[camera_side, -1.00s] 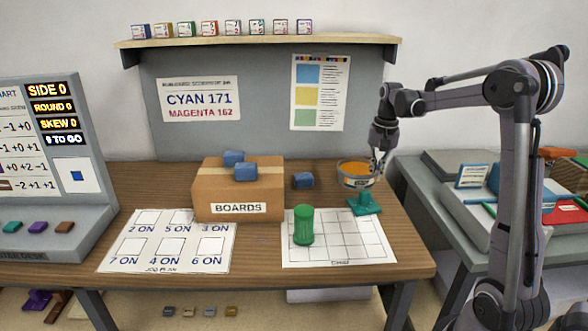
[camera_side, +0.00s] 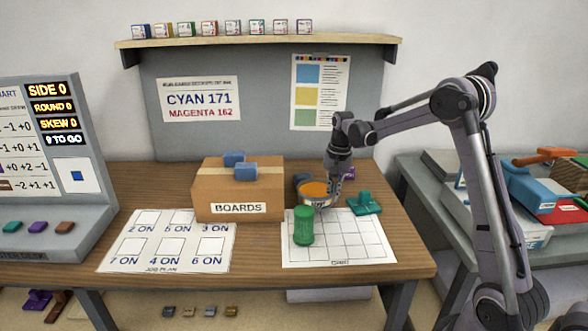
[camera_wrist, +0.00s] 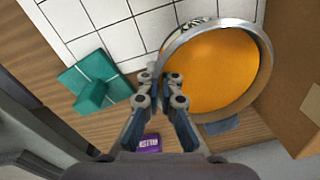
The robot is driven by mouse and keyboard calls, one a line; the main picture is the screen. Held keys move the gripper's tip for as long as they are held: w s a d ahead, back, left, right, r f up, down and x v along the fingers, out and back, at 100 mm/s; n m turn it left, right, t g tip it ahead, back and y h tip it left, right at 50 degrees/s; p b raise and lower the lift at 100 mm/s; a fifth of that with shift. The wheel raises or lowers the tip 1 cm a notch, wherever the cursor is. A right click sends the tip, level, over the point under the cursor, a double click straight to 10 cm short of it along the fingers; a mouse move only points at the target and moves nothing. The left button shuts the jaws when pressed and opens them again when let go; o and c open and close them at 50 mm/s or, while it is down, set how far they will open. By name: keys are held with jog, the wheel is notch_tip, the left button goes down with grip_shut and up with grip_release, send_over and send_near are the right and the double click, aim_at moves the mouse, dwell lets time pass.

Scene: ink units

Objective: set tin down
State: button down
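The tin (camera_side: 315,202), a round metal can of orange ink, is upright near the back edge of the white grid sheet (camera_side: 345,245). I cannot tell whether its base touches the surface. My gripper (camera_side: 333,198) is at its right rim in the side view. In the wrist view, the fingertips of my gripper (camera_wrist: 163,88) straddle the wall of the tin (camera_wrist: 215,70), one outside and one over the orange ink.
A teal T-handled block (camera_side: 364,204) lies right of the tin, also in the wrist view (camera_wrist: 95,84). The cardboard BOARDS box (camera_side: 220,190) is to the left, with blue blocks on top. A purple block (camera_wrist: 150,143) lies behind. The sheet's front right is clear.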

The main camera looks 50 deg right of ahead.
jog(key=shift+f, duration=1.3)
jog(key=shift+f, duration=0.15)
jog(key=c, duration=1.5)
grip_release()
notch_tip(320, 180, up, 12)
jog(key=s+a+r+n+t, duration=0.1)
jog(key=s+a+r+n, duration=0.1)
jog(key=s+a+n, duration=0.3)
jog(key=s+a+r+n+t, duration=0.1)
jog(key=s+a+r+t, duration=0.15)
jog(key=a, duration=0.55)
jog(key=shift+s+a+f+n+t, duration=0.5)
jog(key=shift+s+a+f+n, duration=0.45)
jog(key=shift+s+a, duration=0.75)
jog(key=shift+s+a+f+n+t, duration=0.55)
jog(key=shift+s+a+n, duration=0.8)
jog(key=shift+s, duration=0.45)
jog(key=shift+s+a+f+n+t, duration=0.5)
jog(key=shift+s+a+f+n, duration=0.4)
jog(key=shift+s+a, duration=0.85)
